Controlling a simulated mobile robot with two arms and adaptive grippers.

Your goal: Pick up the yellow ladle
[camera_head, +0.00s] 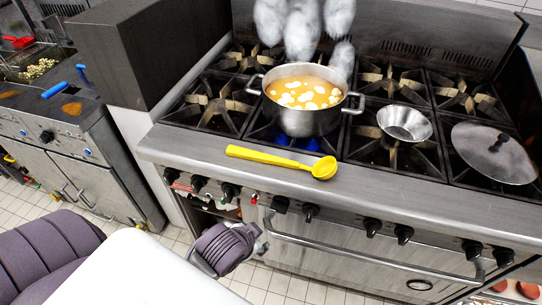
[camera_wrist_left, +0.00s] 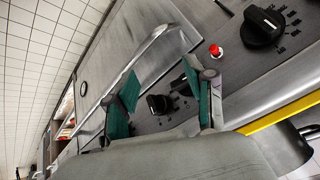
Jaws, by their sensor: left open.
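The yellow ladle (camera_head: 280,161) lies on the stove's steel front ledge, its handle to the left and its bowl to the right, below the pot. Part of its yellow handle (camera_wrist_left: 282,115) shows at the right edge of the left wrist view. My left gripper (camera_head: 236,246) is in front of the stove, below the ledge and apart from the ladle. In the left wrist view its fingers with green pads (camera_wrist_left: 160,88) are spread and empty before the knob panel. My right gripper is in neither view.
A steaming pot of soup (camera_head: 305,112) stands on a lit burner behind the ladle. A small metal bowl (camera_head: 405,124) and a round lid (camera_head: 494,153) are on burners to the right. Knobs (camera_head: 311,211) and an oven handle (camera_head: 365,258) stick out from the stove front.

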